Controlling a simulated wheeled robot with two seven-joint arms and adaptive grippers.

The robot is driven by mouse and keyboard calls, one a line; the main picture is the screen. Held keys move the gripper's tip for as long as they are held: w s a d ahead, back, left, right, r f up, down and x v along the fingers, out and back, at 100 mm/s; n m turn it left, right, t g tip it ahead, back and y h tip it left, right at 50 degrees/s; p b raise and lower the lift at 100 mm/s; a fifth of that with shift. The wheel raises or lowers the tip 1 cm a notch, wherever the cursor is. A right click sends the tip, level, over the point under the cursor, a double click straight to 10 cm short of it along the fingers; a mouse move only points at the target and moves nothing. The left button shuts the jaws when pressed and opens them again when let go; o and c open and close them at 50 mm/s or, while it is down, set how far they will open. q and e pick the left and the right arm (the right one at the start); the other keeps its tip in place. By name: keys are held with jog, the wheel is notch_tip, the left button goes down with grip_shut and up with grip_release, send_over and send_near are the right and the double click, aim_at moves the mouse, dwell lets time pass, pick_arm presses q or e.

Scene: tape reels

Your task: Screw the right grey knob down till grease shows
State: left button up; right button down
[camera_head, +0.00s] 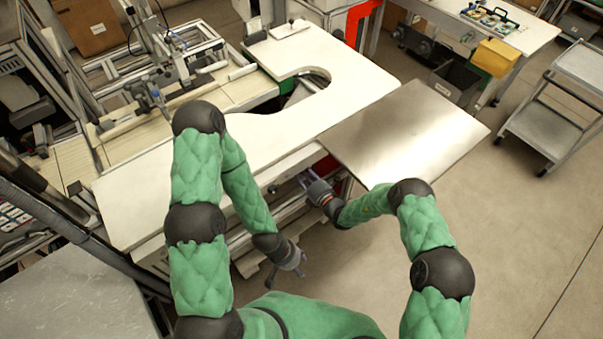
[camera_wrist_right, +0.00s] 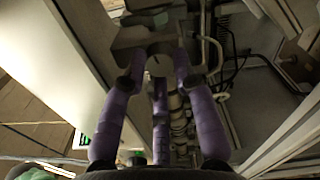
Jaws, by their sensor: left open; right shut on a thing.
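A round grey knob (camera_wrist_right: 159,66) shows in the right wrist view, with a slot-like mark on its face, under the table's edge. My right gripper (camera_wrist_right: 160,80) has its purple fingers around this knob and is shut on it. In the head view my right gripper (camera_head: 306,181) reaches under the front edge of the white table, and the knob is hidden there. My left gripper (camera_head: 297,268) hangs open and empty in front of the table, below its edge. I cannot see any grease.
The white table (camera_head: 250,130) with a curved cutout lies above the right gripper. A bare metal plate (camera_head: 405,130) adjoins it on the right. Pipes and cables (camera_wrist_right: 225,60) run close beside the knob in the right wrist view. The floor at right is open, with a grey cart (camera_head: 545,130) beyond.

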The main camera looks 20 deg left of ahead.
jog(key=m+b, duration=0.1)
jog(key=m, duration=1.8)
jog(key=shift+s+f+m, duration=0.1)
jog(key=shift+m, duration=0.2)
dwell(0.4)
jog(key=c, duration=1)
grip_release()
jog(key=shift+w+r, duration=0.2)
jog(key=shift+d, duration=0.1)
